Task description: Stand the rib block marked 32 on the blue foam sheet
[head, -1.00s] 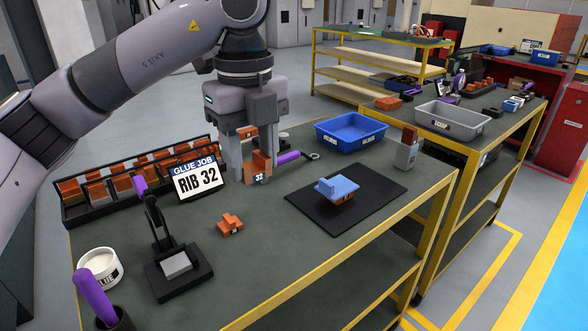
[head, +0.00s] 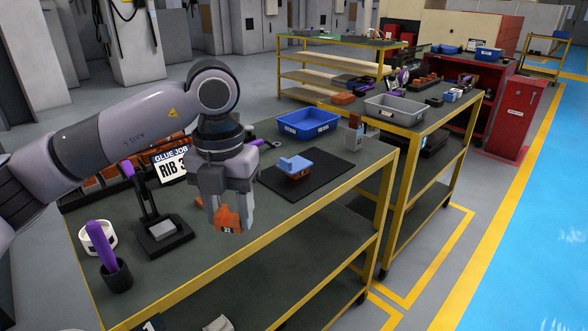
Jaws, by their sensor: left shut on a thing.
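My left gripper (head: 229,212) is shut on an orange rib block (head: 228,222) with a white 32 label on its front. It holds the block, fingers pointing down, over the front part of the green bench (head: 275,208). I cannot make out a blue foam sheet for certain. A light blue piece (head: 292,162) sits on an orange block on the black mat (head: 327,168), to the right of my gripper. The sign (head: 170,166) reading GLUE JOB, RIB 3 is partly hidden by my gripper. My right gripper is not in view.
A blue bin (head: 309,125) stands behind the mat, with a grey holder (head: 354,138) right of it. A black stand (head: 160,225), a white glue pot (head: 97,238) and a dark cup (head: 116,277) are on the left. A second bench carries a grey bin (head: 395,109).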

